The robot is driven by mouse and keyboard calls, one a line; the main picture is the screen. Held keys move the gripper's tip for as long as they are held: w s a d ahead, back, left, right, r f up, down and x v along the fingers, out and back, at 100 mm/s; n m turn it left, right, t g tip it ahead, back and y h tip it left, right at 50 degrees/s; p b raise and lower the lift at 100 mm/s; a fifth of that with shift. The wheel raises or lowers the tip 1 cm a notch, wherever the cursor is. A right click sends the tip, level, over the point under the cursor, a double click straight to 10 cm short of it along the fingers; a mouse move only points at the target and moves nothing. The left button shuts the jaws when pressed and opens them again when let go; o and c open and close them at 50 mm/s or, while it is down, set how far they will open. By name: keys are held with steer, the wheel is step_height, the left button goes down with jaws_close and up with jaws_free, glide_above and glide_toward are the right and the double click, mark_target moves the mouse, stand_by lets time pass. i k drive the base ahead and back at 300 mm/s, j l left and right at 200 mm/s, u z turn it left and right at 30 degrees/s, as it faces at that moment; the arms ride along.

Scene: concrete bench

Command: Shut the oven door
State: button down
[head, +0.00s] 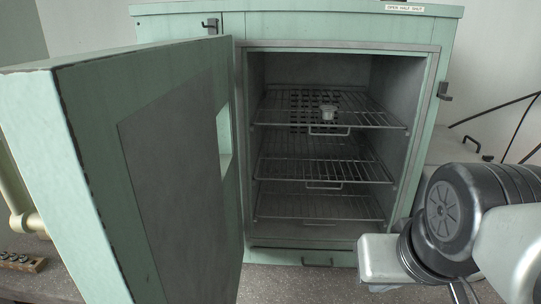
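The green oven (345,22) stands ahead on the concrete bench with its chamber uncovered. Its thick green door (150,170) is hinged at the left and swung wide open toward me, filling the left of the view. Inside are several wire racks (325,172), and a small pale object (328,112) sits on the top one. My arm shows at the lower right, in front of the oven's right side and apart from the door. My gripper's fingertips are not in view.
A dark latch piece (444,91) sticks out from the oven's right side. A small block holding dark round pieces (22,262) lies at the lower left, near a cream pipe (22,205). Bench space before the chamber is clear.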

mark_target(127, 157)
steer(key=k+j, duration=0.15)
steer(key=j, duration=0.2)
steer(key=k+j, duration=0.15)
steer(key=j, duration=0.15)
steer(key=k+j, duration=0.1)
steer(key=j, duration=0.25)
steer(key=k+j, duration=0.15)
steer(key=j, duration=0.2)
steer(key=k+j, duration=0.15)
steer(key=j, duration=0.2)
steer(key=i+j+z, duration=0.1)
steer(key=z, duration=0.45)
